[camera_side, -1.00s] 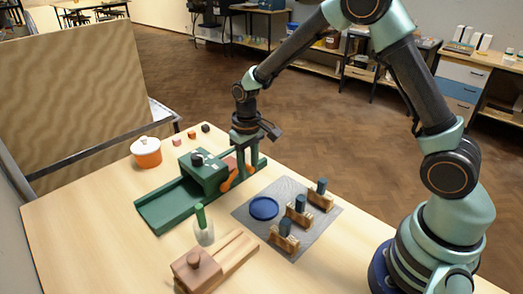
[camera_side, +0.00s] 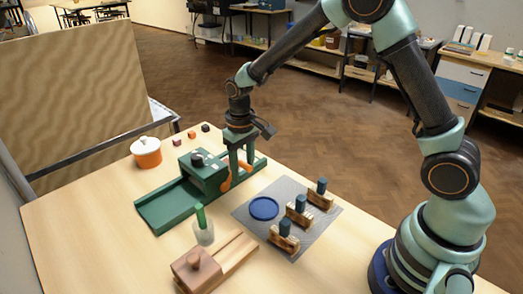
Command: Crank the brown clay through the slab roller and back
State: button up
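The green slab roller (camera_side: 168,208) stands on the table, its flat bed running from front left to back right through a raised housing (camera_side: 203,172). An orange crank (camera_side: 226,178) shows on the housing's right side. My gripper (camera_side: 241,178) points down at the crank, with its two fingers a little apart and orange showing beside and between them. I cannot tell whether the fingers are closed on the handle. I cannot make out the brown clay; the housing and my fingers cover part of the bed.
An orange-and-white pot (camera_side: 146,154) stands behind.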

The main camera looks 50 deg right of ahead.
jog(key=shift+a+r, duration=0.3)
jog(key=shift+a, duration=0.25)
jog(key=a, duration=0.1)
jog(key=a+r, duration=0.1)
jog(key=shift+a, duration=0.4)
dwell(0.3)
jog(key=shift+a, duration=1.45)
